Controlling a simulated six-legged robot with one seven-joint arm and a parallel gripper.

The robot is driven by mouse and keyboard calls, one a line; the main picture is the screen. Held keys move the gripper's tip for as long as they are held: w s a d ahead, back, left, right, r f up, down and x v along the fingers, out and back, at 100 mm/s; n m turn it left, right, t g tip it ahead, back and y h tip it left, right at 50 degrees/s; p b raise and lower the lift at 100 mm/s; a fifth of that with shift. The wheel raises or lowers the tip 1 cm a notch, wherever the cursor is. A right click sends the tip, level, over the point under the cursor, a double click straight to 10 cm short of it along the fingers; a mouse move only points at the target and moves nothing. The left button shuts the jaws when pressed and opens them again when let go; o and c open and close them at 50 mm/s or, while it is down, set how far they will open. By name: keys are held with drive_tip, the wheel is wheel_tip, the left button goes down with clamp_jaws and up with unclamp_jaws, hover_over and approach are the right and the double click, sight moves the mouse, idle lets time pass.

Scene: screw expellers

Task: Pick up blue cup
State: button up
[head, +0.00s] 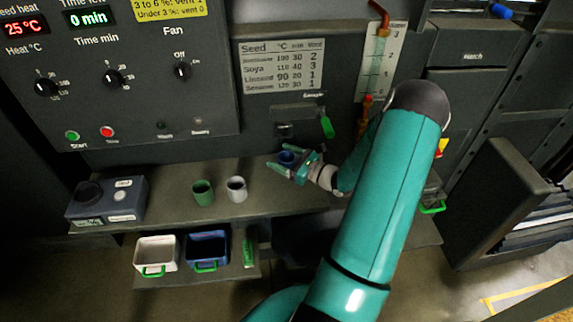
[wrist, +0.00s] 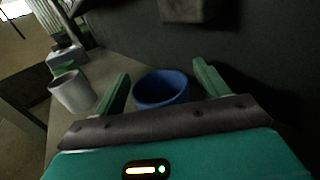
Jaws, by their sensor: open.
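The blue cup (head: 287,157) stands upright on the shelf by the machine's front in the head view. In the wrist view the blue cup (wrist: 161,89) sits between the two green fingers of my gripper (wrist: 164,82). In the head view my gripper (head: 294,167) is at the cup, its fingers on either side. The fingers are open, with a visible gap on the left of the cup. The cup's lower part is hidden by my gripper.
A green cup (head: 203,193) and a white cup (head: 236,189) stand left on the shelf (head: 170,211). A grey box with a scale-like top (head: 106,201) is further left. White (head: 156,254) and blue (head: 207,248) bins sit below. A spout with a green handle (head: 327,127) hangs above.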

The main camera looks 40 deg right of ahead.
drive_tip(key=shift+w, duration=0.1)
drive_tip(key=c, duration=1.1)
drive_tip(key=shift+c, duration=0.2)
drive_tip(key=shift+r, duration=0.1)
drive_tip(key=shift+r, duration=0.45)
drive_tip(key=shift+r, duration=0.2)
drive_tip(key=shift+s+d, duration=0.1)
drive_tip(key=shift+s, duration=0.35)
